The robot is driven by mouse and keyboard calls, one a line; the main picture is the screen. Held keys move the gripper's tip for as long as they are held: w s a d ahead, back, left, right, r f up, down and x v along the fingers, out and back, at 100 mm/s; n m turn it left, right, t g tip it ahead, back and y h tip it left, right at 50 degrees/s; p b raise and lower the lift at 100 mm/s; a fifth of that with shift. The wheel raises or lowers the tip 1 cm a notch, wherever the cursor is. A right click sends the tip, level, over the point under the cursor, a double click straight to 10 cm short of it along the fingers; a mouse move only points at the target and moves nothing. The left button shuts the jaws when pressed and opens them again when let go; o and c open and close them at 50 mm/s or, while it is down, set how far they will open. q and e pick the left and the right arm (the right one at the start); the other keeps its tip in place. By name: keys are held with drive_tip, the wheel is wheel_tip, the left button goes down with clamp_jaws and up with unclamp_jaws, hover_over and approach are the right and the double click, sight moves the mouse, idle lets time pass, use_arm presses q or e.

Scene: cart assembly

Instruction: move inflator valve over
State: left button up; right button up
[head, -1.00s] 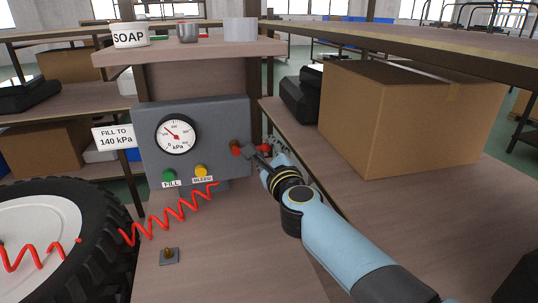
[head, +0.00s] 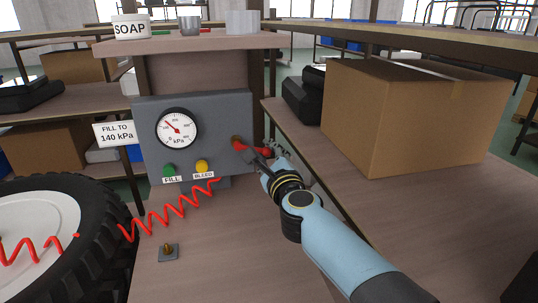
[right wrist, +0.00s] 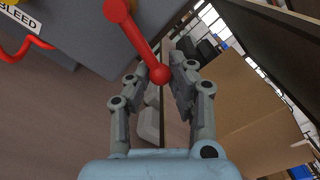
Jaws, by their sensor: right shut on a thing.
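My left gripper is not in view.
The panel has a gauge (head: 177,129), a green button (head: 169,170) and a yellow button (head: 201,165). A red coiled hose (head: 170,216) runs to the left, near a tire (head: 98,235). A cardboard box (head: 400,125) stands on the shelf at right.

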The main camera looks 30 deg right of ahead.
drive_tip(key=shift+w+a+f+b, duration=0.1)
drive_tip(key=shift+a+f+b, duration=0.4)
drive_tip(key=shift+f+b, duration=0.3)
drive_tip(key=shift+f, duration=0.1)
drive_tip(key=shift+a+f+b, duration=0.25)
drive_tip(key=shift+f+b, duration=0.1)
drive_tip(key=shift+f, duration=0.05)
drive_tip(key=shift+w+a+f+b, duration=0.15)
drive_tip(key=shift+a+f+b, duration=0.2)
drive_tip(key=shift+a, duration=0.1)
drive_tip(key=shift+o, duration=0.2)
drive_tip(key=shift+w+a+f+b, duration=0.15)
drive_tip(key=shift+a+f+b, duration=0.3)
drive_tip(key=shift+a+b, duration=0.1)
drive_tip(key=shift+o, duration=0.3)
drive_tip(key=shift+w+a, duration=0.1)
drive_tip(key=shift+a, duration=0.25)
